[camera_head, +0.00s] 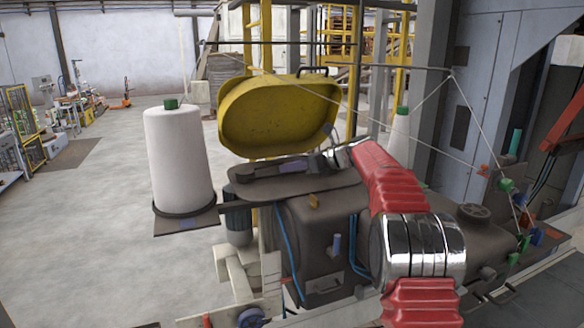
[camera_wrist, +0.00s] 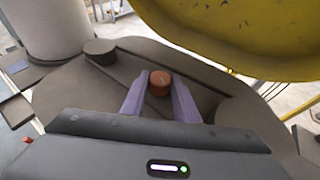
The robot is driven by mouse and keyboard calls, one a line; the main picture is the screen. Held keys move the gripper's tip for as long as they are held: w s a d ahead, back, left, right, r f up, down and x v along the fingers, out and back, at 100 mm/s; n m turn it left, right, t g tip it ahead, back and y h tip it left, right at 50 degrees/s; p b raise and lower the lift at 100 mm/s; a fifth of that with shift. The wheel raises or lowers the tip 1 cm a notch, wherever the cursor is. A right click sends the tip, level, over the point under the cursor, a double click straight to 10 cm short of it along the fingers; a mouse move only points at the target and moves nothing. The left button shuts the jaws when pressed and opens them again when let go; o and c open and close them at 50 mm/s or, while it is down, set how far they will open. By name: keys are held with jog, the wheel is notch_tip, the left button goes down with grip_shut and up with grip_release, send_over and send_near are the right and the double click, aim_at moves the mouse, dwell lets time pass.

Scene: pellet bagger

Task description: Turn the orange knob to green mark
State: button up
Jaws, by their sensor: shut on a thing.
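The orange knob (camera_wrist: 159,83) is a small round cap in the wrist view, on the dark top of the machine. My gripper (camera_wrist: 159,92) has its two purple-grey fingers on either side of the knob and is shut on it. A thin dark line shows on the knob's top; which way it points is hard to tell. I cannot make out a green mark beside the knob. In the head view my gripper (camera_head: 330,150) is at the machine's top, below the yellow cover, and the knob is hidden there.
The raised yellow cover (camera_head: 280,115) stands open just behind my gripper. A white thread cone (camera_head: 180,160) stands on a plate at the left. Thin threads run across to the right. The dark machine body (camera_head: 320,235) is below. Open floor lies at the left.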

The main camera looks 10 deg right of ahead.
jog(key=shift+d+g, duration=0.1)
jog(key=shift+g, duration=0.2)
dwell(0.4)
jog(key=o, duration=1.1)
jog(key=shift+c, duration=0.2)
jog(key=v, duration=1.3)
jog(key=shift+s+d+f, duration=0.15)
jog(key=shift+s+d, duration=0.05)
jog(key=shift+d, duration=0.2)
jog(key=shift+a+n, duration=0.1)
jog(key=shift+n, duration=0.2)
